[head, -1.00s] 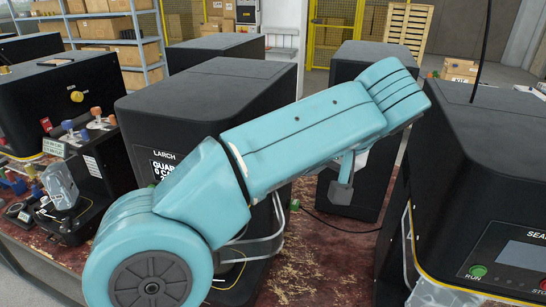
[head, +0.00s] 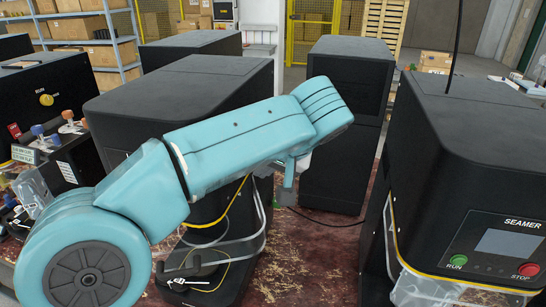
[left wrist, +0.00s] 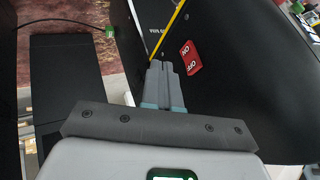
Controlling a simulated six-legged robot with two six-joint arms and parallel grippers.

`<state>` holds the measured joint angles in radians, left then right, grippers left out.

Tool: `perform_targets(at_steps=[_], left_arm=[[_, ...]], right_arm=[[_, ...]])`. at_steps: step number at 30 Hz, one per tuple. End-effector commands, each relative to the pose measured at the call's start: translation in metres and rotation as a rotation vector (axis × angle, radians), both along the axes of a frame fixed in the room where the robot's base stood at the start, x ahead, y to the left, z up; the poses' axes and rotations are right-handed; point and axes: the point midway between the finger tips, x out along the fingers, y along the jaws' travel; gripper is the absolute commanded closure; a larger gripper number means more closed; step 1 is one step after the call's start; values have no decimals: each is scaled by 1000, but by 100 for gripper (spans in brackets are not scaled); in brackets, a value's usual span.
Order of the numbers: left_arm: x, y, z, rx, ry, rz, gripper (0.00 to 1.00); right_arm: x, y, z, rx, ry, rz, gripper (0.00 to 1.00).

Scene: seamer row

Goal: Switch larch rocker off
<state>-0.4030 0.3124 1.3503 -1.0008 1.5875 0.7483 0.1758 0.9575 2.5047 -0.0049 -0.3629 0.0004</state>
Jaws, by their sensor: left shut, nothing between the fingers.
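A red rocker switch (left wrist: 190,57) marked ON and OFF sits on a black machine side panel (left wrist: 245,85) in the left wrist view. My left gripper (left wrist: 160,68) is shut and empty, with its fingertips just left of the rocker; I cannot tell whether they touch the panel. I cannot make out which way the rocker is tipped. In the head view my left gripper (head: 287,183) shows small below my forearm, beside a black machine (head: 180,85) whose front is mostly covered by my arm. My right gripper is out of view.
A seamer (head: 470,150) with green RUN and red STOP buttons stands at right. Another black machine (head: 350,80) stands behind. A cable (head: 325,222) lies on the worn red bench (head: 300,260). Yellow and grey tubes run near the machine's base.

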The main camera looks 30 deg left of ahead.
Motion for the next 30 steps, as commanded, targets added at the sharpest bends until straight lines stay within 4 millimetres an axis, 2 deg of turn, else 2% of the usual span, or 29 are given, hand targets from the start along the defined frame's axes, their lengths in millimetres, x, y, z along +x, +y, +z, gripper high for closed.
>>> perform_targets(at_steps=[2, 6, 10, 30], left_arm=[[4, 10, -13, 1, 4, 3, 100], [0, 32, -7, -2, 0, 3, 100], [-3, 43, -6, -1, 1, 2, 100], [-6, 53, -5, -1, 1, 2, 100]], right_arm=[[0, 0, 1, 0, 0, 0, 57], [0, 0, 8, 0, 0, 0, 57], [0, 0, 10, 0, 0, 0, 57], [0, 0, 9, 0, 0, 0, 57]])
